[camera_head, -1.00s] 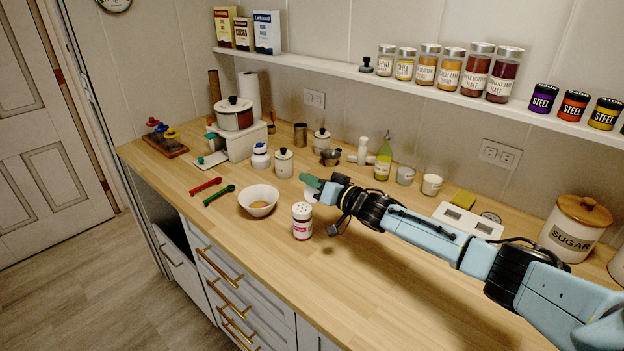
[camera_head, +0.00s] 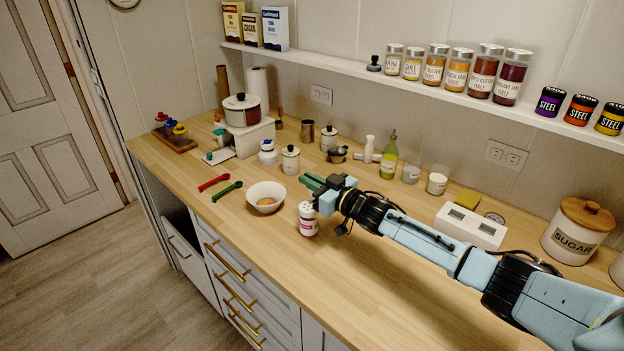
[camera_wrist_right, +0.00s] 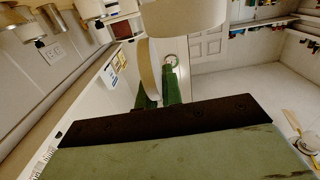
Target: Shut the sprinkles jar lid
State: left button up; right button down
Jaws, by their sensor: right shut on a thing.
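The sprinkles jar (camera_head: 308,222) stands upright on the wooden counter, with a pink-and-white label and a white top. My right gripper (camera_head: 312,184) is just above and behind the jar top, its green fingers shut. In the right wrist view the fingers (camera_wrist_right: 159,92) are shut on a thin, pale curved piece (camera_wrist_right: 147,68), which looks like the jar's lid. A large pale rounded body (camera_wrist_right: 185,17), likely the jar, shows close beside it. In the head view the lid is mostly hidden by the gripper. My left gripper is not in view.
A white bowl (camera_head: 266,197) stands left of the jar. Red (camera_head: 213,182) and green (camera_head: 227,190) spoons lie further left. A lidded canister (camera_head: 290,160), a green bottle (camera_head: 389,157) and a white box (camera_head: 470,226) stand behind. The counter front right is clear.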

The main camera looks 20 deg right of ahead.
dwell(0.3)
jog(key=c, duration=1.5)
grip_release()
jog(key=shift+c, duration=0.2)
jog(key=v, duration=1.3)
jog(key=shift+s, duration=0.2)
jog(key=shift+d+f, duration=0.1)
